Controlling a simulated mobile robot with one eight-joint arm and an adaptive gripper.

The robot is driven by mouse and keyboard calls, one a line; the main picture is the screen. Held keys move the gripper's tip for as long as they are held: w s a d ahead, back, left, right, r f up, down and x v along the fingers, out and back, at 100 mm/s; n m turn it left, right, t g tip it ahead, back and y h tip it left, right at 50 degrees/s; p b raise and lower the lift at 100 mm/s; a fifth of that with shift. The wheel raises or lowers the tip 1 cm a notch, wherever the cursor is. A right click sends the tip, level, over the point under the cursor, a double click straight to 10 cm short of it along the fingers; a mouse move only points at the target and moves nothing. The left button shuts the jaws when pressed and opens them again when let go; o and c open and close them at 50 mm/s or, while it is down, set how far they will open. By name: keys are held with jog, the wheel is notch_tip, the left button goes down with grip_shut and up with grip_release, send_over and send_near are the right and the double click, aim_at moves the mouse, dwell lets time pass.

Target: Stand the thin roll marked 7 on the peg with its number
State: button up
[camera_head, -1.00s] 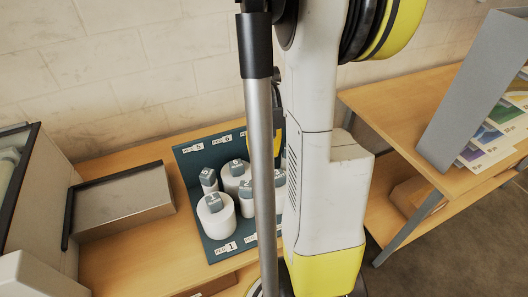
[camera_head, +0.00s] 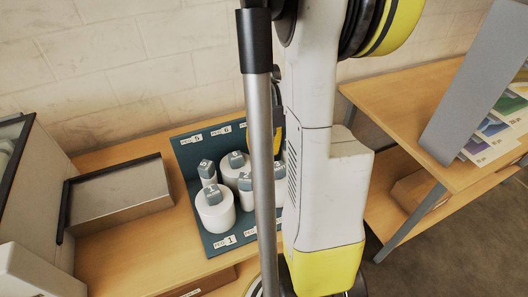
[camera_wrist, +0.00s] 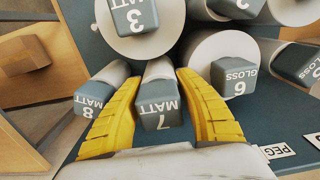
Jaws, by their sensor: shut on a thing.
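The thin white roll marked 7 MATT (camera_wrist: 158,108) has a grey cap and is between the yellow fingers of my gripper (camera_wrist: 160,84) in the wrist view. My gripper is shut on it. Whether its foot stands on a peg or is clear of the board is hidden. The dark teal peg board (camera_head: 188,158) stands on the wooden bench, with labels 5, 6 and 1 readable. In the head view my column and arm hide most of the gripper, and I cannot tell which roll there is 7.
Roll 8 MATT (camera_wrist: 93,98) is just left of the held roll, thick roll 3 MATT (camera_wrist: 135,40) lies beyond it, and roll 6 GLOSS (camera_wrist: 230,75) is close on the right. A metal tray (camera_head: 118,195) sits left of the board. A second table (camera_head: 400,95) stands right.

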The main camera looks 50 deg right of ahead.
aim_at(265, 161)
jog(key=shift+f, duration=0.15)
jog(key=shift+f+b, duration=0.7)
jog(key=shift+b, duration=0.05)
jog(key=shift+c, duration=0.9)
jog(key=shift+s+a+f+b, duration=0.15)
jog(key=shift+s+f+b, duration=0.15)
jog(key=shift+f+b, duration=0.5)
jog(key=o, duration=1.4)
jog(key=shift+f, duration=0.1)
jog(key=shift+w, duration=0.2)
jog(key=shift+r, duration=0.2)
